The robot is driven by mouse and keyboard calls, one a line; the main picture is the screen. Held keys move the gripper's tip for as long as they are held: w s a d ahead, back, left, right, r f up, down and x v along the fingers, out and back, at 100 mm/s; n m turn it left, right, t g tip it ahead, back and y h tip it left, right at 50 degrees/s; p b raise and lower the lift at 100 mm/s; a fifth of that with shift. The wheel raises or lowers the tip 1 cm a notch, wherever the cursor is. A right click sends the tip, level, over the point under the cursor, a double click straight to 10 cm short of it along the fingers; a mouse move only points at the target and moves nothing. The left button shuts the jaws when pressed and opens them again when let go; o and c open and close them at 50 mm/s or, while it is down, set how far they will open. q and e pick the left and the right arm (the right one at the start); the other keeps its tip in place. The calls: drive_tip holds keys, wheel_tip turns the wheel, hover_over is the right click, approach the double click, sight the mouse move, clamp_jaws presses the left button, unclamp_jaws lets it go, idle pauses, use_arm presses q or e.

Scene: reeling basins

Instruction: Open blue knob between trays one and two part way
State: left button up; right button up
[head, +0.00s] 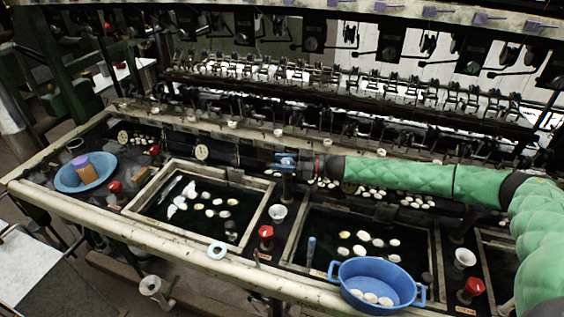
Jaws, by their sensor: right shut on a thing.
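The blue knob (284,158) is at the back of the bench, above the gap between two framed water trays. The left tray (262,207) and the middle tray (296,226) both hold several pale cocoons. My right arm, in a green sleeve, reaches in from the right. Its dark gripper (299,163) is at the blue knob and shut on it; the fingers are small and partly hidden. The knob's exact turn angle is too small to tell. My left gripper is not in view.
A blue handled basin (403,290) with cocoons sits over the middle tray's front edge. Red knobs (265,232) and white funnels (278,212) stand between trays. A blue bowl (66,181) is at left. Reeling machinery (340,88) runs behind.

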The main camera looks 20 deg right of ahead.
drive_tip(key=shift+n+g+y, duration=0.4)
drive_tip(key=shift+n+g, duration=0.3)
drive_tip(key=shift+g, duration=0.4)
drive_tip(key=shift+s+n+g+y+b, duration=0.15)
drive_tip(key=shift+n+g+y+b, duration=0.2)
drive_tip(key=shift+n+g, duration=0.5)
drive_tip(key=shift+g, duration=0.35)
drive_tip(key=o, duration=0.7)
drive_tip(key=shift+o, duration=1.3)
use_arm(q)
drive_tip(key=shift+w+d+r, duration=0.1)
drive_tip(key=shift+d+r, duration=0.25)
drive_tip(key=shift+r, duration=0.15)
use_arm(e)
drive_tip(key=shift+s+d, duration=0.1)
